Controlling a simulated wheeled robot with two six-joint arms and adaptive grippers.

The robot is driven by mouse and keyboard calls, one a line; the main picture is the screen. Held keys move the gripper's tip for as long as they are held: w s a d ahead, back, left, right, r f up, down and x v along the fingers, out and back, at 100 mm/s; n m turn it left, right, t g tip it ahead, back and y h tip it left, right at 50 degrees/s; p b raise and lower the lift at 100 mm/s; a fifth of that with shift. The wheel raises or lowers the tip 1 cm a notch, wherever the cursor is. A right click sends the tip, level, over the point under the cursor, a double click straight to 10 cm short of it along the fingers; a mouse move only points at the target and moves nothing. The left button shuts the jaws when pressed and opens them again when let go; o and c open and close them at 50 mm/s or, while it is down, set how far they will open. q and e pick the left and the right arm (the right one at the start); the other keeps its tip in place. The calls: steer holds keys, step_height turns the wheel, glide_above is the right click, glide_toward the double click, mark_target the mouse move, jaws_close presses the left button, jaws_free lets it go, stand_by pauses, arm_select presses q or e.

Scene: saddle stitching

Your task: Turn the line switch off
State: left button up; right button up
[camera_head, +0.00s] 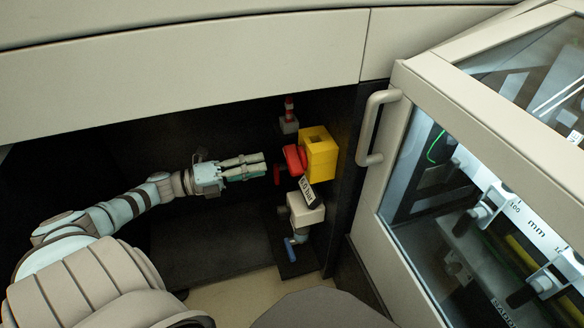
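The line switch is a yellow box (319,153) with a red handle (293,159) on its left face, mounted in the dark recess at centre right. A smaller red part (277,175) shows just below and left of the handle. My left gripper (264,164) points right at the handle, a short gap away and not visibly touching it. Its two fingers lie side by side, close together, with nothing seen between them. My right gripper is not in view.
A red-and-white piece on a grey block (289,122) stands above the switch. A pale box (305,209) with a blue part (290,249) is below. A cabinet door with a grey handle (374,127) and glass stands at right. A beige panel (190,66) overhangs the recess.

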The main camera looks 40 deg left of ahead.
mark_target(287, 162)
arm_select(q)
steer(key=b+x, duration=0.2)
steer(key=x, duration=0.7)
steer(key=shift+w+d+f+b, duration=0.15)
steer(key=shift+w+b, duration=0.1)
steer(key=shift+b, duration=0.15)
steer(key=shift+w+d, duration=0.1)
steer(key=shift+w, duration=0.15)
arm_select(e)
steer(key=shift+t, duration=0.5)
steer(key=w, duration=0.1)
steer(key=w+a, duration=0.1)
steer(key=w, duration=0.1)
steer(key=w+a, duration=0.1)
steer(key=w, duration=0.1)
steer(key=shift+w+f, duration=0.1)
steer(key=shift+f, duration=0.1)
arm_select(q)
steer(key=shift+c, duration=0.2)
